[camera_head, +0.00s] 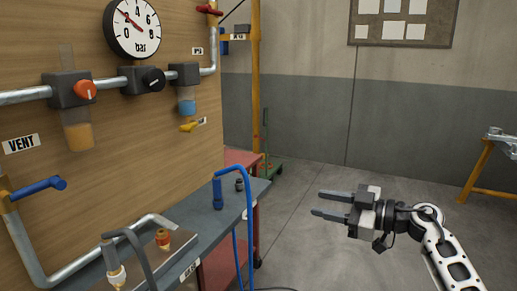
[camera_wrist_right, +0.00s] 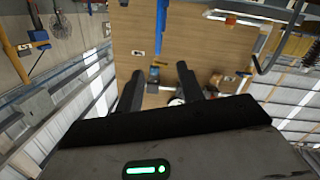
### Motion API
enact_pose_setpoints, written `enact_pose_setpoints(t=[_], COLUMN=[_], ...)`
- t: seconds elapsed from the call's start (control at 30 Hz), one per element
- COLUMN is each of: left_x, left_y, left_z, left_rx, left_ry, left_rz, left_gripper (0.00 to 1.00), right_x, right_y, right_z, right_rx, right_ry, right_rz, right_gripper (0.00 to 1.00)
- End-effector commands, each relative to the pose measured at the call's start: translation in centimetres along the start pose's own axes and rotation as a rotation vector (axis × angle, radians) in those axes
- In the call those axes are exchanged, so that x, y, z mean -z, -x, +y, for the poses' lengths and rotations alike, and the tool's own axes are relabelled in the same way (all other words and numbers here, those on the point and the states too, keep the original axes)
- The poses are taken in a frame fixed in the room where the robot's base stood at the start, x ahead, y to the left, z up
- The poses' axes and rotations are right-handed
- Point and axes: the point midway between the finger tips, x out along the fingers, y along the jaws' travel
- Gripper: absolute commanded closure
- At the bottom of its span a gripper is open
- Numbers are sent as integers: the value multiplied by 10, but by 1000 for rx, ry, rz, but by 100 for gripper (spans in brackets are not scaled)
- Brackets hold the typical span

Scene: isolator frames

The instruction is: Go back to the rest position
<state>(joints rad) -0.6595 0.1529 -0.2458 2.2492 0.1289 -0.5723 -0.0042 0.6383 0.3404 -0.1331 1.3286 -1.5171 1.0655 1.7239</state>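My right gripper (camera_head: 325,203) is at the right of the head view, in the air over the grey floor, pointing left. Its two dark fingers are apart with nothing between them. In the right wrist view the fingers (camera_wrist_right: 159,90) also stand apart and empty, in front of the wooden panel (camera_wrist_right: 200,45). My left gripper is not in the head view.
A wooden panel (camera_head: 130,130) with a gauge (camera_head: 132,28), pipes and valves fills the left. Below it a grey bench (camera_head: 205,222) carries a blue hose (camera_head: 249,210) and fittings. Free floor (camera_head: 310,255) lies between bench and right arm. A yellow stand (camera_head: 485,172) is at far right.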

Motion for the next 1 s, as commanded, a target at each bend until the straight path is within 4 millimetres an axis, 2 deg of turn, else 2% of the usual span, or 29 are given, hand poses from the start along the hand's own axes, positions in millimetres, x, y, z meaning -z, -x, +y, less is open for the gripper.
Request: enact_pose_setpoints(t=[0.1,0.27,0.4,0.57,0.7,0.8,0.9,1.0], left_x=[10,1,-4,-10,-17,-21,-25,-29], left_y=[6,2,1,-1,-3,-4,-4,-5], left_z=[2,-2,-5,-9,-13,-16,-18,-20], left_rx=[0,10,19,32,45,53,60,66], left_ry=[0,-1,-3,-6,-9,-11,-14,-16], left_rz=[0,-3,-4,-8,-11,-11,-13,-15], left_gripper=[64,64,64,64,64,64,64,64], right_x=[-28,8,29,35,10,-20,-50,-78], right_y=[19,22,38,71,104,120,126,127], right_z=[-15,23,59,107,143,154,155,148], right_rx=[-12,-207,-424,-736,-1000,-1104,-1134,-1108], right_ry=[-65,52,117,140,83,11,-63,-134], right_rz=[-35,147,248,271,146,1,-152,-299], right_gripper=[62,62,62,62,62,62,62,62])
